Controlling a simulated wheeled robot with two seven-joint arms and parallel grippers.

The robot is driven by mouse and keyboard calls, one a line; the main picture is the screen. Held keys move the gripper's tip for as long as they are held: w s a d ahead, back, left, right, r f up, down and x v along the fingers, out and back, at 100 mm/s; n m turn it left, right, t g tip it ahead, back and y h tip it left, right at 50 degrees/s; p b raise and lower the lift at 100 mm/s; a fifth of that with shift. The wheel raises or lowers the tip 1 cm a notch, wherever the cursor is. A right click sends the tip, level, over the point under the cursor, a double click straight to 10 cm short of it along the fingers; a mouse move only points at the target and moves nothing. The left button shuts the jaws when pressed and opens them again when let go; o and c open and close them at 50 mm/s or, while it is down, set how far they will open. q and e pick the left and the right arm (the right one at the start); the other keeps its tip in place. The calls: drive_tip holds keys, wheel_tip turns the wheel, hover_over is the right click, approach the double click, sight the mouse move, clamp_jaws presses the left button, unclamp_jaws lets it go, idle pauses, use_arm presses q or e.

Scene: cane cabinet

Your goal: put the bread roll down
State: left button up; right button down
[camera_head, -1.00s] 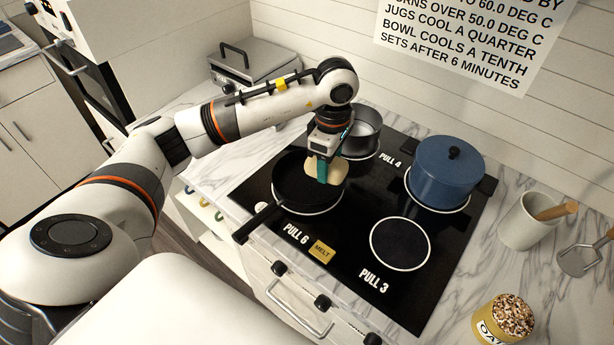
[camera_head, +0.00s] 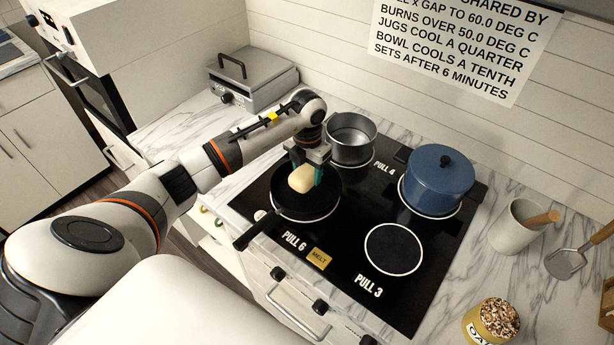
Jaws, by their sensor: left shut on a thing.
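A pale yellow bread roll (camera_head: 301,179) is between the fingers of my left gripper (camera_head: 305,173). The gripper is shut on it and points down over the black frying pan (camera_head: 318,208). The pan sits on the front left burner of the black cooktop (camera_head: 350,262), its handle toward the front left. I cannot tell whether the roll touches the pan's bottom. My right gripper is not in view.
A grey metal pot (camera_head: 352,139) stands behind the pan, and a blue lidded pot (camera_head: 438,180) is at the back right. The front right burner (camera_head: 394,249) is bare. A metal press grill (camera_head: 253,82), a utensil crock (camera_head: 517,228) and an oats jar (camera_head: 492,322) stand on the marble counter.

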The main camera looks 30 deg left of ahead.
sight(307, 178)
use_arm(q)
wheel_tip(307, 178, down, 3)
drive_tip(key=shift+f+p, duration=0.1)
drive_tip(key=shift+p, duration=0.45)
drive_tip(key=shift+f, duration=0.3)
drive_tip(key=o, duration=1)
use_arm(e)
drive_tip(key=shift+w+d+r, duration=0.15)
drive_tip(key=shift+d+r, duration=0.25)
use_arm(q)
drive_tip(key=shift+r, duration=0.1)
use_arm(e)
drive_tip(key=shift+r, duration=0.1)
use_arm(q)
drive_tip(key=shift+r, duration=0.2)
wheel_tip(307, 178, up, 11)
drive_tip(key=b, duration=0.3)
drive_tip(key=shift+f, duration=0.2)
drive_tip(key=shift+r, duration=0.55)
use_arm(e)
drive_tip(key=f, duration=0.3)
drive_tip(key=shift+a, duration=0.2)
